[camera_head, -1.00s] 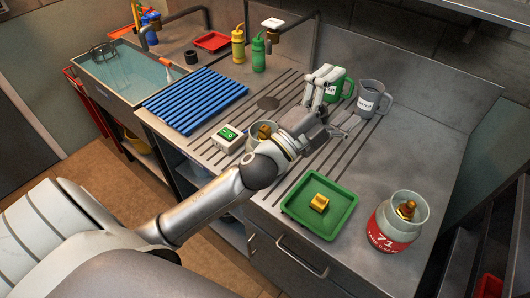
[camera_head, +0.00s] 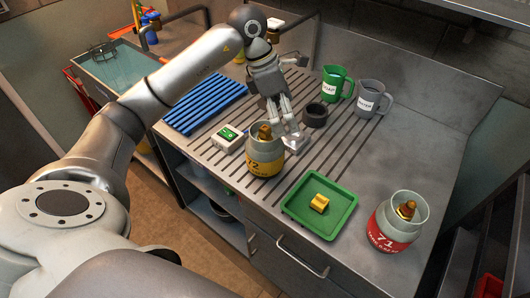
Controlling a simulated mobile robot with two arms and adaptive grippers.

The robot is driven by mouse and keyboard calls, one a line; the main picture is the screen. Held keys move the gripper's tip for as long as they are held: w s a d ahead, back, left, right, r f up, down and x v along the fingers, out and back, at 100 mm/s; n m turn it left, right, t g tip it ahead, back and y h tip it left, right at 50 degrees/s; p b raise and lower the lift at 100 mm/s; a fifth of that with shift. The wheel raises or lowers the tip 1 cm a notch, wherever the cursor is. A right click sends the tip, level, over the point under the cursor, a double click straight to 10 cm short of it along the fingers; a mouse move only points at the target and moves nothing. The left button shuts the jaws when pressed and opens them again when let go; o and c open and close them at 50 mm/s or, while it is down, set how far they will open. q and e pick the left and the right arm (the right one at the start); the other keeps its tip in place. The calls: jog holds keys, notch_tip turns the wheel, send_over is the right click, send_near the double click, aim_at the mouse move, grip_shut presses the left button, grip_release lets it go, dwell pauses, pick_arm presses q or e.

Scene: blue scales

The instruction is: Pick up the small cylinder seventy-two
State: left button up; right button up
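The small cylinder seventy-two (camera_head: 265,165), pale grey with a yellow label and a brass valve on top, stands upright on the ribbed steel counter. My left gripper (camera_head: 287,128) points down just behind and to the right of it, beside its top. I cannot tell whether they touch. Its fingers show close together from this angle, and their spread is unclear. A small pale flat piece (camera_head: 292,144) lies at the fingertips; I cannot tell what it is. My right gripper is not in view.
A green tray (camera_head: 298,212) with a brass piece and a red-labelled cylinder 71 (camera_head: 382,236) stand to the right. A white box (camera_head: 228,139) is left of cylinder seventy-two. A black ring (camera_head: 315,115), a green mug (camera_head: 334,83) and a grey mug (camera_head: 370,97) stand behind.

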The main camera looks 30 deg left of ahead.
aim_at(264, 127)
pick_arm(q)
jog(key=a, duration=0.2)
jog(key=a+y, duration=0.1)
jog(key=a, duration=0.1)
jog(key=s+a+r+y, duration=0.1)
jog(key=a, duration=0.1)
jog(key=shift+a+r+n+g, duration=0.1)
jog(key=shift+a+n+g, duration=0.2)
jog(key=shift+a+n, duration=0.1)
jog(key=shift+y, duration=0.3)
jog(key=f, duration=0.1)
jog(key=f+p, duration=0.1)
jog(key=f, duration=0.2)
jog(key=shift+w+d+f, duration=0.25)
jog(key=shift+d, duration=0.05)
jog(key=shift+f, duration=0.3)
jog(key=shift+d+f+p, duration=0.1)
jog(key=shift+f+p, duration=0.4)
jog(key=shift+p, duration=0.15)
jog(key=f+p, duration=0.1)
jog(key=f, duration=0.2)
jog(key=shift+d+f+p, duration=0.15)
jog(key=shift+d+p, duration=0.05)
jog(key=shift+p, duration=0.2)
jog(key=shift+w+f, duration=0.1)
jog(key=shift+f, duration=0.5)
jog(key=shift+w+r, duration=0.1)
jog(key=c, duration=2.1)
